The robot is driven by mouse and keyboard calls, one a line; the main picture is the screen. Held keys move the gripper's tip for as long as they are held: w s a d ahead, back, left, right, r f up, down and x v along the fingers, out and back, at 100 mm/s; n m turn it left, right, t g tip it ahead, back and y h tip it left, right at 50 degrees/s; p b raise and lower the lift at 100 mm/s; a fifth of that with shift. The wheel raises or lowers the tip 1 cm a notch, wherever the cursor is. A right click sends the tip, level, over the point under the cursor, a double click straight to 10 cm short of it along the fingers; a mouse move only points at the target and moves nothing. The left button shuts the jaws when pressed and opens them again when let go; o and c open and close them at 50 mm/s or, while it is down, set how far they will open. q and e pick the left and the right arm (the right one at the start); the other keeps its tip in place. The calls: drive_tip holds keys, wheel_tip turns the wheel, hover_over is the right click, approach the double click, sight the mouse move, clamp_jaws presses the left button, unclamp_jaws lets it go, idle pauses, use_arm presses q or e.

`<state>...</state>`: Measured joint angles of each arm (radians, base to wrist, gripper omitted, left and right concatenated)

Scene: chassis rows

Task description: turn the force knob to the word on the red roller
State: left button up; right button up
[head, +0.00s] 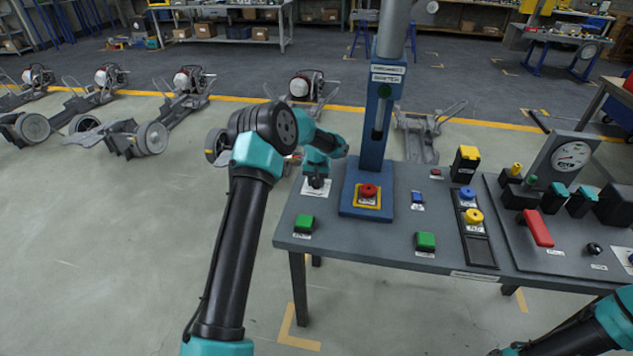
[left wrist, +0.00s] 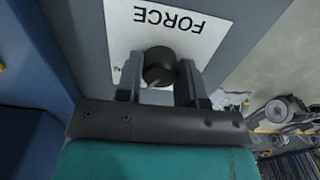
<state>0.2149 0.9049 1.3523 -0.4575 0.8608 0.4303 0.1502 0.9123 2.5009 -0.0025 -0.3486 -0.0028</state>
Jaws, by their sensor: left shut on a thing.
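The force knob (left wrist: 160,65) is a dark round knob in front of a white plate (left wrist: 165,22) that reads FORCE upside down in the left wrist view. My left gripper (left wrist: 159,80) has a finger on each side of the knob and is shut on it. In the head view the FORCE plate (head: 315,188) lies at the bench's left end, with my left gripper (head: 317,180) over it; the knob is mostly hidden there. The smaller print on the plate is partly covered by a finger. I cannot make out a red roller or its word. My right gripper is out of frame.
A blue column (head: 376,130) stands on the bench (head: 345,250) just right of the knob, with a red button (head: 368,191) at its foot. Green buttons (head: 304,223), a red handle (head: 537,228) and a dial gauge (head: 571,156) are also there. Wheeled chassis (head: 180,90) stand behind.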

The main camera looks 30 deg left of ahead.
use_arm(q)
drive_tip(key=m, duration=0.6)
idle(0.5)
drive_tip(key=o, duration=0.9)
drive_tip(key=shift+r, duration=0.15)
wheel_tip(320, 180, up, 17)
drive_tip(key=shift+r, duration=0.1)
idle(0.5)
